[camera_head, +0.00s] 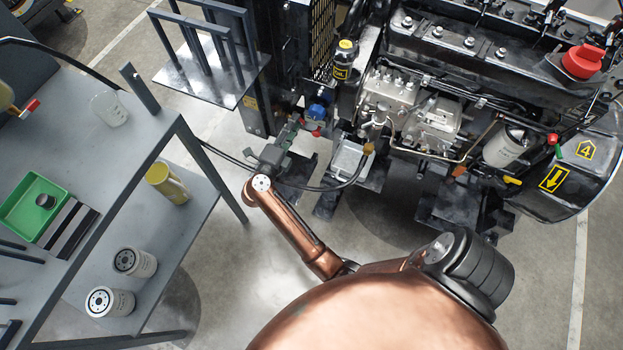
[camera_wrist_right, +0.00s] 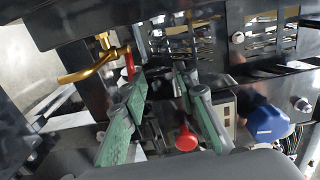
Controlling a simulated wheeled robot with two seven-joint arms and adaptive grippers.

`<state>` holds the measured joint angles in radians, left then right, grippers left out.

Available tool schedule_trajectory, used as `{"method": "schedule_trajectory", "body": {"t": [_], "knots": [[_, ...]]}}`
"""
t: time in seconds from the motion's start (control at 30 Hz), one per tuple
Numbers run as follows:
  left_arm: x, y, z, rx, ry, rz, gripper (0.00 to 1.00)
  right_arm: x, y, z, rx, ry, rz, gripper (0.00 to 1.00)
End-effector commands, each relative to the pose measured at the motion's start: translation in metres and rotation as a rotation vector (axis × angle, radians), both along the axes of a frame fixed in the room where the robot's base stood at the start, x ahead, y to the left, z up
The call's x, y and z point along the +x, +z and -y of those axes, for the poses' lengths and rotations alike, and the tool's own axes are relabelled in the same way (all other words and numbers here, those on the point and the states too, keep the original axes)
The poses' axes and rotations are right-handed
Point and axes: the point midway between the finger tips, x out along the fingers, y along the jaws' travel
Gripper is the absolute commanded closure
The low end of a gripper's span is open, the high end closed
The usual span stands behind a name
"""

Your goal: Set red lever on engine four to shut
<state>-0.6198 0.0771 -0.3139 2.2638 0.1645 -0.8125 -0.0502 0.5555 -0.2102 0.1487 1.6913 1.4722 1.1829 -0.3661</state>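Engine four (camera_head: 440,110) fills the upper right of the head view and carries a yellow "4" mark. My right gripper (camera_head: 285,158) is at the left end of the engine, near small red and blue parts (camera_head: 317,113). In the right wrist view my right gripper (camera_wrist_right: 165,100) has its green-padded fingers apart. A round red knob (camera_wrist_right: 185,138) shows between the fingers, nearer the right one, with no clear contact. A red handle (camera_wrist_right: 129,62) stands upper left, beside a golden lever (camera_wrist_right: 92,73). I cannot tell which red part is the lever. My left gripper is not in view.
A blue cap (camera_wrist_right: 268,120) is right of the fingers in the wrist view. A grey workbench (camera_head: 95,150) stands at left with a green tray (camera_head: 22,222), a yellow cup (camera_head: 168,183) and white filters (camera_head: 110,301). Open floor (camera_head: 225,285) lies between bench and engine.

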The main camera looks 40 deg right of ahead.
Motion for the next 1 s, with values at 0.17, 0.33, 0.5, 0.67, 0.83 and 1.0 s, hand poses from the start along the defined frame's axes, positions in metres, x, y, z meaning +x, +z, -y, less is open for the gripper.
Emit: {"method": "schedule_trajectory", "body": {"t": [0.17, 0.33, 0.5, 0.67, 0.83, 1.0], "knots": [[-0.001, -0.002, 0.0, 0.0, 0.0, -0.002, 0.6, 0.002, 0.022, 0.01, -0.18, 0.129, 0.015, 0.73], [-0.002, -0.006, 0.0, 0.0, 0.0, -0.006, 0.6, 0.001, 0.033, 0.006, -0.353, 0.268, -0.009, 0.73], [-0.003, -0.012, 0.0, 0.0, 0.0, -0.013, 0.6, -0.004, 0.029, -0.008, -0.523, 0.422, -0.071, 0.73], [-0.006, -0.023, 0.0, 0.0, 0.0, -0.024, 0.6, -0.015, 0.003, -0.021, -0.63, 0.523, -0.151, 0.73], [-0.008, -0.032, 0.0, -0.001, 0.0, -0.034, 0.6, -0.027, -0.025, -0.035, -0.724, 0.625, -0.235, 0.73], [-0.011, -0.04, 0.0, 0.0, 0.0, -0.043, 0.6, -0.04, -0.052, -0.043, -0.775, 0.684, -0.299, 0.73]]}}
